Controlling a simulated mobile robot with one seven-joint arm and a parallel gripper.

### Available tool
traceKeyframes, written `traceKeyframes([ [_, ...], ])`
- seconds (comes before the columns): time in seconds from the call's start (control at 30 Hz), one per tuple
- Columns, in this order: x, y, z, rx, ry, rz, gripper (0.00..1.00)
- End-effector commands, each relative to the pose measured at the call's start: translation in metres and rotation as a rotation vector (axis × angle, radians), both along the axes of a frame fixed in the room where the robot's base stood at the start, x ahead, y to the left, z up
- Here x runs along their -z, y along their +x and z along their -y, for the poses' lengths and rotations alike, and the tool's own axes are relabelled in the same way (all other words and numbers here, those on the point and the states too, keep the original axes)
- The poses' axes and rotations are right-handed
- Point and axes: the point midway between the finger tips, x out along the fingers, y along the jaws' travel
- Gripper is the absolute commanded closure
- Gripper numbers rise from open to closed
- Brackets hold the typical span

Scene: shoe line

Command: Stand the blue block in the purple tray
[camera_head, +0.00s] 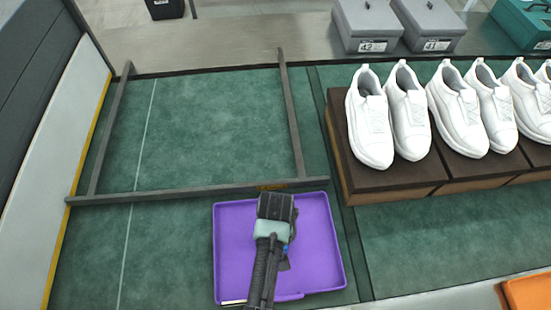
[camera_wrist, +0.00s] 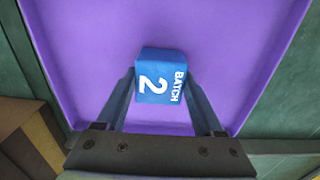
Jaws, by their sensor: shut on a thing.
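The purple tray (camera_head: 322,238) lies on the green mat, below the grey frame's lower bar. It also fills most of the wrist view (camera_wrist: 90,45). The blue block (camera_wrist: 161,62), marked "BATCH 2" in white, is between my gripper's fingers (camera_wrist: 161,92), which are shut on it. A face with the lettering is towards the wrist camera. In the head view my gripper (camera_head: 284,258) is over the middle of the tray, and my arm hides nearly all of the block. I cannot tell whether the block touches the tray floor.
A grey frame (camera_head: 190,193) lies on the mat (camera_head: 215,120) just beyond the tray. White shoes (camera_head: 370,120) stand on brown boxes (camera_head: 385,185) to the right. Grey boxes (camera_head: 368,25) stand at the back. An orange item (camera_head: 528,292) is at the lower right.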

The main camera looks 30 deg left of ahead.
Motion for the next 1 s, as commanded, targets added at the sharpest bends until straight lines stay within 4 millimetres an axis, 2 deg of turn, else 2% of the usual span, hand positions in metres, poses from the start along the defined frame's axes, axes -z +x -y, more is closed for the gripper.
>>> traceKeyframes([
  [0.03,0.002,0.0,0.0,0.0,0.0,0.0,0.94],
  [0.07,0.002,0.0,0.0,0.0,-0.001,-0.001,0.27],
  [0.2,0.002,0.0,0.0,0.0,-0.001,-0.001,0.02],
  [0.47,0.001,0.0,0.0,0.0,0.0,0.0,0.01],
  [0.63,-0.009,0.001,0.0,0.0,0.001,0.002,0.01],
  [0.77,-0.032,0.001,0.0,0.001,0.001,0.004,0.01],
  [1.0,-0.084,0.001,0.0,0.001,0.001,0.004,0.01],
])
